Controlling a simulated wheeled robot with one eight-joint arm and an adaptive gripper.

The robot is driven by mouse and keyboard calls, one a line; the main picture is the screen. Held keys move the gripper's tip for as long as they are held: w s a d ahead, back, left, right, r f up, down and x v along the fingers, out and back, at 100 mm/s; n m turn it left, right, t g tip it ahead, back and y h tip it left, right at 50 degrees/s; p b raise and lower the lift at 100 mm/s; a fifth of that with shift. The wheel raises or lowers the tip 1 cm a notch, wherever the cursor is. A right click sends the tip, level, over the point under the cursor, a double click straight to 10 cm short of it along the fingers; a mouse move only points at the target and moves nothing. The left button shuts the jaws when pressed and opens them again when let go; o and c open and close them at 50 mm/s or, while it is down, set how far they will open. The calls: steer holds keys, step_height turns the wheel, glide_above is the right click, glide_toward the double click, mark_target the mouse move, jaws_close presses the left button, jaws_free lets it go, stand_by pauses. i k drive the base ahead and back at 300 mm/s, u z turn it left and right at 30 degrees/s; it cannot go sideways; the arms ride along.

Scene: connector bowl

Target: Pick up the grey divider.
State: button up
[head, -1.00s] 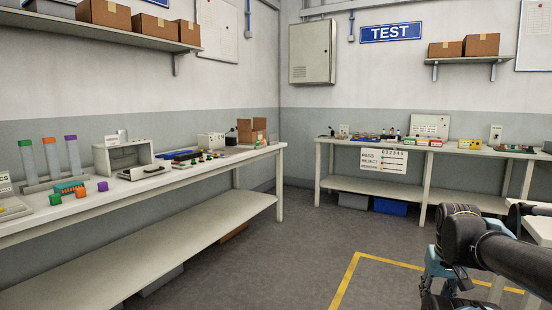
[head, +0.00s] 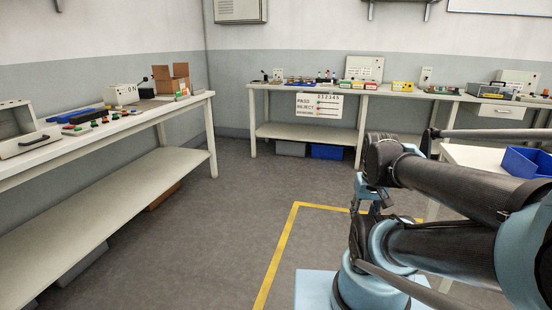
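I cannot make out a grey divider in the head view. Small items on the benches are too small to tell apart at this distance. My arm reaches across the right side of the head view, and its outer end is partly hidden behind its own links. I cannot make out my gripper's fingers.
A long bench (head: 95,152) runs along the left wall with a grey box (head: 22,130) and a cardboard box (head: 171,78). A back bench (head: 300,88) holds several small items. A blue bin (head: 527,162) stands on a table at right. The floor (head: 200,235) between is clear.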

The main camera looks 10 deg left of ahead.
mark_target(198, 85)
steer(key=u, duration=0.05)
steer(key=i, duration=4.8)
steer(key=u, duration=2.7)
